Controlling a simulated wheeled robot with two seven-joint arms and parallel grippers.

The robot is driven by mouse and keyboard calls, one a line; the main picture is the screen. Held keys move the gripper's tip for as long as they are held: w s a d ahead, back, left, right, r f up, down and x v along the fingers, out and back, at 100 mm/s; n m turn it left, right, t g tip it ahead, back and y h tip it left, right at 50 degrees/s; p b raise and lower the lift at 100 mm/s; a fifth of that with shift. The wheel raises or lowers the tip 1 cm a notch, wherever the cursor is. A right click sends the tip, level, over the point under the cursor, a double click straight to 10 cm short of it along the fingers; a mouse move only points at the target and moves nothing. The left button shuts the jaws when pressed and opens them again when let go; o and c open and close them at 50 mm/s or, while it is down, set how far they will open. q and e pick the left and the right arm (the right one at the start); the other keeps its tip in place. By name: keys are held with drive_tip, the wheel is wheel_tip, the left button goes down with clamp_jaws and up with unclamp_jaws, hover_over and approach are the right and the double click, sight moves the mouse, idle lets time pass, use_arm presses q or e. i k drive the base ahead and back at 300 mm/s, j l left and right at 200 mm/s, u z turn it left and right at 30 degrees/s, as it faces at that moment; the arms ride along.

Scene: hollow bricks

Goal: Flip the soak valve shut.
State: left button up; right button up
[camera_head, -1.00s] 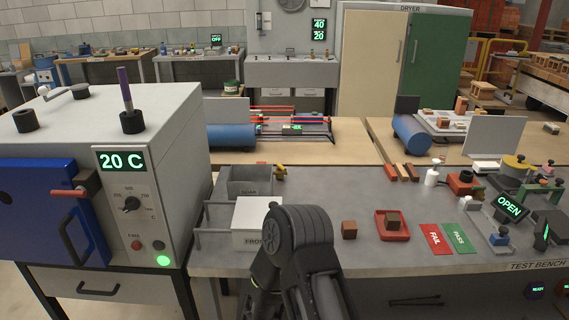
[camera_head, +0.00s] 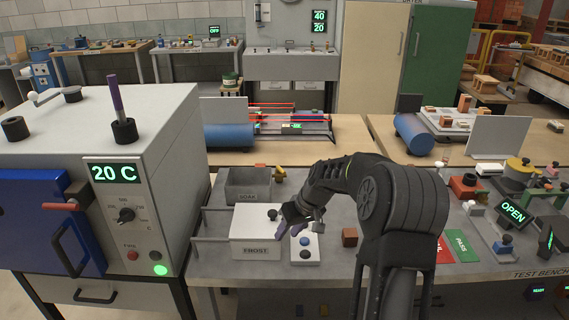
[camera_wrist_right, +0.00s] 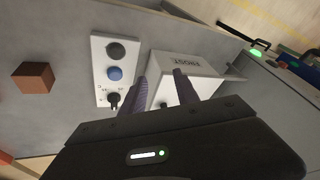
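A grey open bin labelled SOAK (camera_head: 248,188) stands at the back left of the bench. A small yellow fitting (camera_head: 279,173), which looks like the soak valve, is at its right back corner; its exact lever position is too small to tell. My right gripper (camera_head: 294,230) is over the bench at the right edge of the white FROST box (camera_head: 256,245), in front of the bin. In the right wrist view its two purple fingers (camera_wrist_right: 160,90) are apart with nothing held between them. The valve cannot be made out in that view. My left gripper is out of view.
A white control panel (camera_head: 305,256) with a blue button lies beside the FROST box; it also shows in the wrist view (camera_wrist_right: 98,70). A brown cube (camera_head: 349,237) sits to its right. An oven (camera_head: 180,125) stands at the left. My right arm hides part of the bench.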

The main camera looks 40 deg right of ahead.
sight(279, 170)
drive_tip(key=i+l, duration=1)
drive_tip(key=l, duration=0.25)
